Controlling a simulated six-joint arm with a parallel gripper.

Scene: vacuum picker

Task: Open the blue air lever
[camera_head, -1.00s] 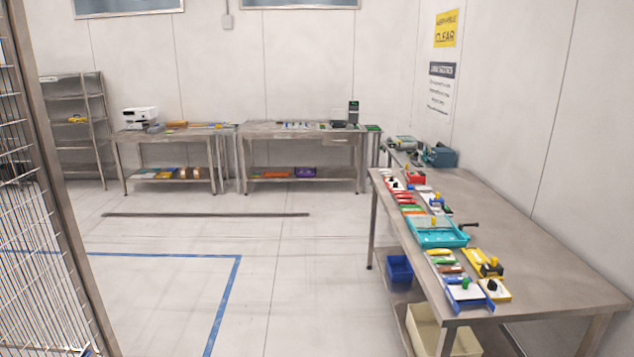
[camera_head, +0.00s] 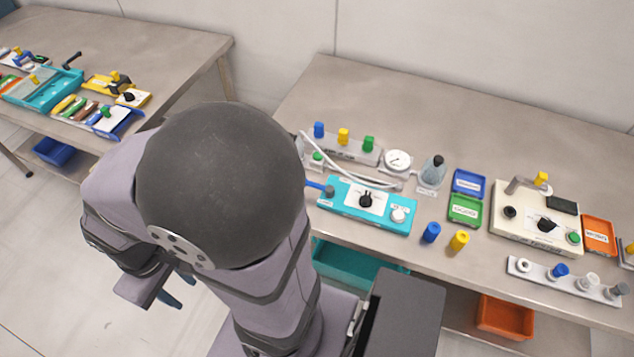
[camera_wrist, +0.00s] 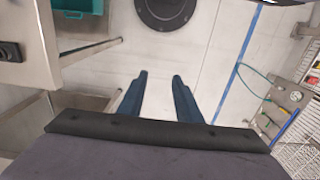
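In the head view a blue lever (camera_head: 318,187) sticks out at the left end of a teal panel (camera_head: 335,210) on the right-hand bench. My arm partly hides the lever's left end. The teal panel has a white dial plate with a black knob (camera_head: 366,200). My gripper (camera_head: 172,290) hangs below and left of the panel, in front of the bench and apart from it. In the wrist view my gripper (camera_wrist: 160,78) has its two dark blue fingers spread, with only floor between them.
Behind the panel stand a gauge (camera_head: 398,160), a valve block (camera_head: 343,150) and a curved white hose. Blue (camera_head: 431,233) and yellow (camera_head: 459,241) pegs stand at its front right. A cream machine (camera_head: 520,215) stands further right. Another bench (camera_head: 150,60) is at the left.

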